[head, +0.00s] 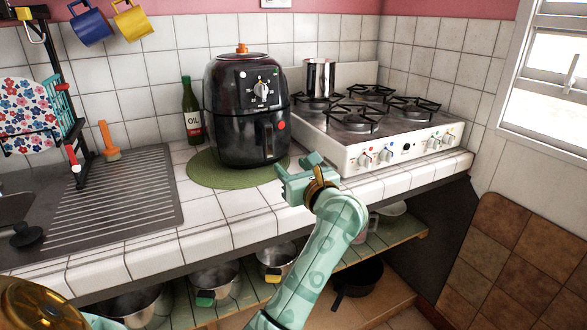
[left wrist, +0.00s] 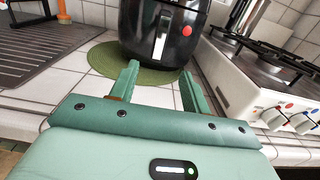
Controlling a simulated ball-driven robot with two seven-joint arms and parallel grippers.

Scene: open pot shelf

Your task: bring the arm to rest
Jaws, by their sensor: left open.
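My left gripper (head: 296,178) is at the front edge of the tiled counter, in front of the black air fryer. Its two teal fingers also show in the left wrist view (left wrist: 158,85), apart, with nothing between them. They point toward the air fryer (left wrist: 163,30) and stay clear of it. My left arm reaches up from the bottom of the head view. My right gripper is not in view.
The air fryer (head: 246,110) stands on a round green mat (head: 203,174). A gas stove (head: 385,140) is to the right, with a metal pot (head: 319,78) at its back. An oil bottle (head: 191,112) stands behind left. Several pots, including one with green handles (head: 216,283), sit on the open shelf below.

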